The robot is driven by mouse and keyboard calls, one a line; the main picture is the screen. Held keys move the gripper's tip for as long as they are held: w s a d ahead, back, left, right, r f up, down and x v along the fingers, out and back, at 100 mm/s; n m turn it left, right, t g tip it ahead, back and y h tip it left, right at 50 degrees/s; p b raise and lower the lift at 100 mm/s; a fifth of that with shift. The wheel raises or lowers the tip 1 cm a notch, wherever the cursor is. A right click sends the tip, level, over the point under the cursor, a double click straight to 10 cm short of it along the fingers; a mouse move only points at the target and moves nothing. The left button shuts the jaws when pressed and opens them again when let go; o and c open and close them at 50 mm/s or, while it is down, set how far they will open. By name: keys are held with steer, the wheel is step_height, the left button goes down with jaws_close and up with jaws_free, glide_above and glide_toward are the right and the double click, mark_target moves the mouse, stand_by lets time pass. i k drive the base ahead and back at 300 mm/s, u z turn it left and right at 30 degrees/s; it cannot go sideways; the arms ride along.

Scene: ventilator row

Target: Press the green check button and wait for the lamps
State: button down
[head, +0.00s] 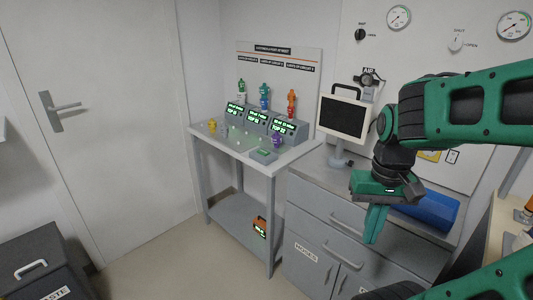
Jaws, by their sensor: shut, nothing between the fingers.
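A small grey box with a green top (264,154) sits at the front edge of the grey table. It may carry the green check button, but it is too small to tell. Behind it a row of units with lit green displays (258,117) stands on the table, below a labelled back panel. Coloured fittings, green, blue-green and orange (291,101), stand on top of the units. I cannot make out any lamps clearly. My gripper (373,240) is shut and empty, pointing down in front of the cabinet, to the right of the table and apart from the box.
A monitor (343,116) on a stand and a blue case (428,208) are on the drawer cabinet (324,204). A yellow piece (212,125) and a purple piece (277,140) are on the table. An orange device (259,227) is on the lower shelf.

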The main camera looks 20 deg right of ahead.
mark_target(264, 152)
steer(key=i, duration=0.95)
steer(key=u, duration=0.05)
